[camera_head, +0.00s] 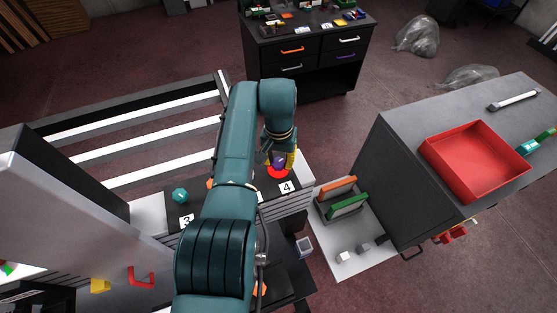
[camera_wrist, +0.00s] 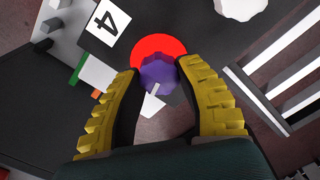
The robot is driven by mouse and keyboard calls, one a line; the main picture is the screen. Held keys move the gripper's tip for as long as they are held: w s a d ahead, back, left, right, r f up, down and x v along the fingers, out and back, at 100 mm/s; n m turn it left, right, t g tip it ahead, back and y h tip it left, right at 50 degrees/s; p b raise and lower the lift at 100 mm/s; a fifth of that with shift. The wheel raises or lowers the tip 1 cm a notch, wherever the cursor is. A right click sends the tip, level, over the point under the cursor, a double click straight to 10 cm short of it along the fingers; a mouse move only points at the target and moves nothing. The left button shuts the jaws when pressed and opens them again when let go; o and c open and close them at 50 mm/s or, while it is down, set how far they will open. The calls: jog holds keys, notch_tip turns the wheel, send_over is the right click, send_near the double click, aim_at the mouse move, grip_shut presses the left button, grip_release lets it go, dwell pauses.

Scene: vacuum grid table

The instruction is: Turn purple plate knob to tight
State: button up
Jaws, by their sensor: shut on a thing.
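The purple knob (camera_wrist: 158,76) is in the upper middle of the wrist view, over a red round disc (camera_wrist: 150,46). A white pointer mark shows at the knob's near side. My gripper (camera_wrist: 158,78) has yellow ribbed fingers, one on each side of the knob, and is shut on it. In the head view my gripper (camera_head: 283,160) points down at the red disc (camera_head: 278,172) beside the label "4" (camera_head: 287,187). There the knob is mostly hidden by the fingers.
A teal knob (camera_head: 180,195) stands near label "3" (camera_head: 187,220) to the left. A white knob (camera_wrist: 241,8) shows at the top of the wrist view. White slats (camera_head: 130,150) lie behind. A grey cabinet with a red tray (camera_head: 475,158) stands at right.

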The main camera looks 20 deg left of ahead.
jog(key=m, duration=0.7)
jog(key=shift+d+f, duration=0.1)
jog(key=m, duration=0.6)
jog(key=shift+s, duration=0.1)
jog(key=shift+m, duration=0.3)
jog(key=o, duration=1.1)
jog(key=shift+d, duration=0.1)
jog(key=shift+o, duration=0.5)
